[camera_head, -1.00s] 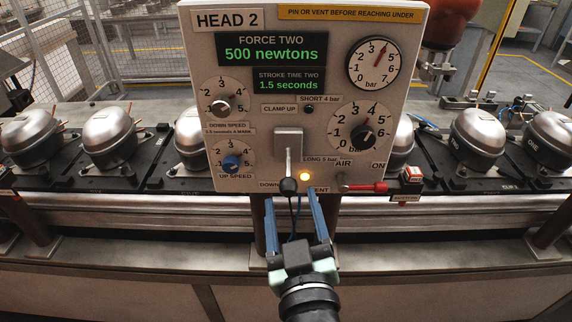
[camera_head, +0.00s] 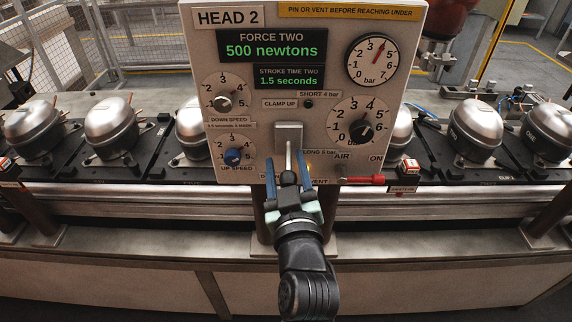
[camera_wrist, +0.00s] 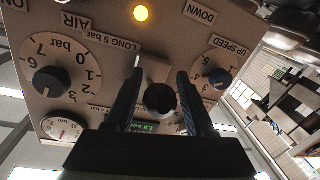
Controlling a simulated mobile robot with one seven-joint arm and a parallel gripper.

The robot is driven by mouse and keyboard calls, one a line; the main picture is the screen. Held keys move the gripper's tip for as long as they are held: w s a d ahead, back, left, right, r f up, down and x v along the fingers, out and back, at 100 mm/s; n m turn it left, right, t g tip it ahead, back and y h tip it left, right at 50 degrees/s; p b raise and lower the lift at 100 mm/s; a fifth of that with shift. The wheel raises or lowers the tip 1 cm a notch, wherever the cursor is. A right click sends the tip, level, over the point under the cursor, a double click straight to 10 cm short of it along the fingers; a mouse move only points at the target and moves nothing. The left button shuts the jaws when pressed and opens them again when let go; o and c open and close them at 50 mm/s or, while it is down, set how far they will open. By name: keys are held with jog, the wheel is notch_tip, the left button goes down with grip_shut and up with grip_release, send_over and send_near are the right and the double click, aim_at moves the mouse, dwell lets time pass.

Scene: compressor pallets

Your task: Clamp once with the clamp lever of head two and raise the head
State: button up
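The HEAD 2 panel (camera_head: 245,110) faces me, with the clamp lever (camera_head: 289,155) low in its middle. The lever's pale shaft hangs down below a square metal mount, between the CLAMP UP and DOWN labels. Its round black knob (camera_wrist: 160,99) shows between my fingers in the wrist view. My gripper (camera_head: 287,168) is in front of the lever with one finger on each side. The fingers are apart, with a gap visible on both sides of the knob. My gripper hides the knob in the head view.
A red AIR handle (camera_head: 364,180) sticks out right of the lever. The lit amber lamp (camera_wrist: 141,13) shows in the wrist view. Dial knobs and a pressure gauge (camera_head: 372,60) are on the panel. Compressors (camera_head: 112,125) stand on pallets along the conveyor behind.

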grip_shut()
dwell(1.1)
